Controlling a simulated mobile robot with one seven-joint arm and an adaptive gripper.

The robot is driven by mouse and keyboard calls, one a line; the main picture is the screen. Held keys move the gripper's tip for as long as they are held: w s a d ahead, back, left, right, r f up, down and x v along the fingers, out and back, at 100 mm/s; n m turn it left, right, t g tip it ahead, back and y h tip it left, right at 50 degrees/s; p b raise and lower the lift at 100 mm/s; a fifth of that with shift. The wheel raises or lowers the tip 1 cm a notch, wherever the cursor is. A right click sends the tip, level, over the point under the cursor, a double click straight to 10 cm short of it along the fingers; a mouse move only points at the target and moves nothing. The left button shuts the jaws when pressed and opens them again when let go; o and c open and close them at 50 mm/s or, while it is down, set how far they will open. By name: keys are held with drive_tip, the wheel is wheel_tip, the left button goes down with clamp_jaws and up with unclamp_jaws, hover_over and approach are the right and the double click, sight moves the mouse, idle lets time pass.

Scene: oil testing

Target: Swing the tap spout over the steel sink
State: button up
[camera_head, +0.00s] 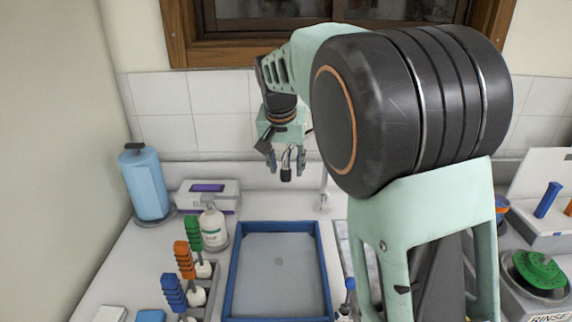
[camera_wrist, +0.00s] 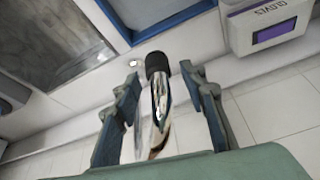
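The tap spout, a chrome pipe with a black tip (camera_head: 286,173), shows behind the blue tray in the head view. The tap's upright (camera_head: 323,195) stands to its right at the back of the counter. My gripper (camera_head: 283,158) is at the spout, pointing down. In the wrist view, the spout (camera_wrist: 158,95) lies between the two fingers of my gripper (camera_wrist: 162,80), with gaps visible on both sides, so the gripper is open around it. The steel sink (camera_wrist: 55,40) is at upper left there. In the head view my arm hides most of the sink (camera_head: 344,250).
A blue-rimmed tray (camera_head: 233,275) lies left of the sink. A gloves box (camera_head: 190,194), a white bottle (camera_head: 213,228) and a blue cylinder (camera_head: 146,185) stand at back left. A rack with coloured-handled tools (camera_head: 213,285) is at front left. The tiled wall (camera_head: 225,135) is close behind.

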drive_tip(key=shift+c, duration=0.2)
clamp_jaws()
drive_tip(key=shift+d, duration=0.1)
